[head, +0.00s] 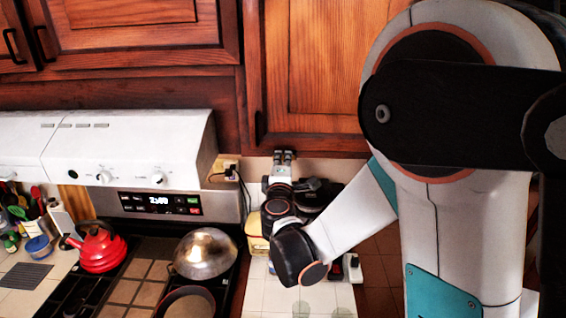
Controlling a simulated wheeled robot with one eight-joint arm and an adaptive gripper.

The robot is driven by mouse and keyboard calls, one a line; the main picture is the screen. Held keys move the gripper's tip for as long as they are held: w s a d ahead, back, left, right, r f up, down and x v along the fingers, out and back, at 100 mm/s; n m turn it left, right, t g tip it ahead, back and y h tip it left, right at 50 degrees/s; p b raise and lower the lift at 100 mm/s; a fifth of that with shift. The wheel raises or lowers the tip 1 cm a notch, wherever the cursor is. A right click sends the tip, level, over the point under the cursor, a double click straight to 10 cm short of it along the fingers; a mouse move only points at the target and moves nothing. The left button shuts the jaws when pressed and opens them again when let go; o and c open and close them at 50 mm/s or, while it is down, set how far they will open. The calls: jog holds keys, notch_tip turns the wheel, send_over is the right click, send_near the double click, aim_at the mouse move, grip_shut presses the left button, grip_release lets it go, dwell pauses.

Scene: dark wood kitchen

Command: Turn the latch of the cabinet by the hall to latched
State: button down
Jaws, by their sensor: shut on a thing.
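A reddish wood upper cabinet (335,70) hangs at the middle right in the head view, with a dark handle (260,128) low on its door's left edge. My gripper (284,157) points up and away at this cabinet's lower edge, a little right of the handle. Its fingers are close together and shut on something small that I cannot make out. No latch is clearly visible. My arm covers the right side of the cabinet and much of what lies behind it. I cannot tell which cabinet is the one by the hall.
Left of my gripper are a white range hood (120,145) and a stove with a red kettle (98,248), a domed metal lid (204,253) and a pan (187,302). A yellowish container (256,240) stands behind my wrist. Light counter (270,293) shows below it.

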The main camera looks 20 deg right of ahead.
aim_at(291, 150)
jog(key=shift+m, duration=0.3)
jog(key=m+b, duration=0.3)
jog(key=m, duration=0.2)
jog(key=d+r+m+b, duration=0.1)
jog(key=m+b, duration=0.1)
jog(key=m, duration=0.4)
jog(key=s+d+r+m+b, duration=0.1)
jog(key=m+b, duration=0.2)
jog(key=m, duration=0.3)
jog(key=shift+b, duration=0.35)
jog(key=shift+m, duration=0.3)
jog(key=c, duration=1.6)
grip_release()
jog(key=shift+r, duration=0.1)
